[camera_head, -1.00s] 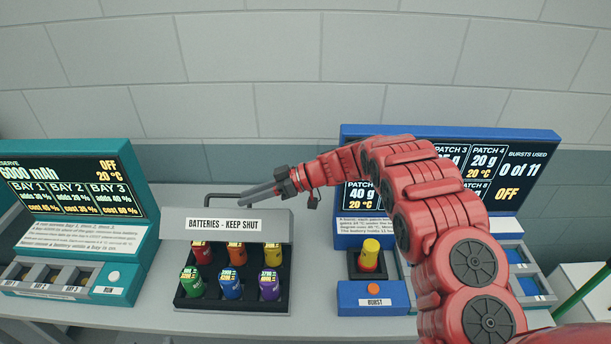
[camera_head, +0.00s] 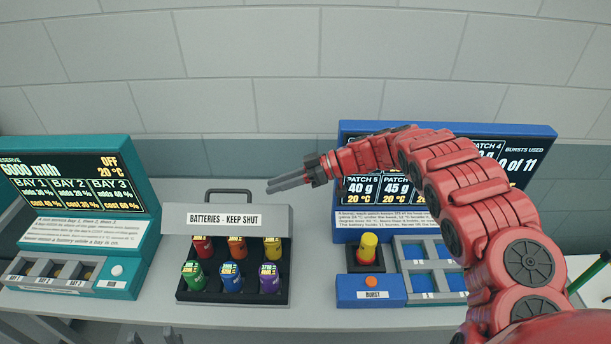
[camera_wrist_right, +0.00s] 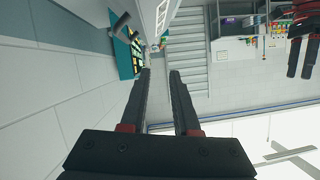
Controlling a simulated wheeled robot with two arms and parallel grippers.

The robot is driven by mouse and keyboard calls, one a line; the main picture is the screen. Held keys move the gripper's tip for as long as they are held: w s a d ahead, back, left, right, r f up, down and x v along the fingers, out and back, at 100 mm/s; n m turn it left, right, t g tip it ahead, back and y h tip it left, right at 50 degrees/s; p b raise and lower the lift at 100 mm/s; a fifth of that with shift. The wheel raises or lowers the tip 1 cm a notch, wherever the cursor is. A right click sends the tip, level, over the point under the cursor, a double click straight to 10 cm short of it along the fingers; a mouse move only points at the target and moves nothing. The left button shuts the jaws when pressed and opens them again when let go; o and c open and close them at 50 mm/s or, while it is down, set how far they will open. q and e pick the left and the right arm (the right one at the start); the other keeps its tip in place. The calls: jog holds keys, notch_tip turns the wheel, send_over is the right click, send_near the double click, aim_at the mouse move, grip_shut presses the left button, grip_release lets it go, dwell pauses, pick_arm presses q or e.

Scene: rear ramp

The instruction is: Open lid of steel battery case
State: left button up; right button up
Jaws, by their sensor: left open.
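The steel battery case (camera_head: 233,299) stands on the bench in the head view. Its lid (camera_head: 270,215), labelled "BATTERIES - KEEP SHUT", is raised at the back, its handle (camera_head: 229,193) on top. Several coloured batteries show inside. My right gripper (camera_head: 268,187) is just right of and above the lid's upper right corner, apart from the handle. Its fingers (camera_wrist_right: 161,72) stand apart with nothing between them in the right wrist view. My left gripper (camera_wrist_right: 300,74) is open and empty at that view's upper right. Two dark tips at the head view's lower left may be its fingers.
A teal bay station (camera_head: 140,240) stands left of the case. A blue burst station (camera_head: 371,290) with a yellow and red piece (camera_head: 369,252) stands to the right, partly behind my right arm. Bare bench (camera_head: 312,270) lies between case and blue station. A wall is behind.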

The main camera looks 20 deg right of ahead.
jog(key=v, duration=0.7)
jog(key=shift+s, duration=0.4)
jog(key=shift+a, duration=0.1)
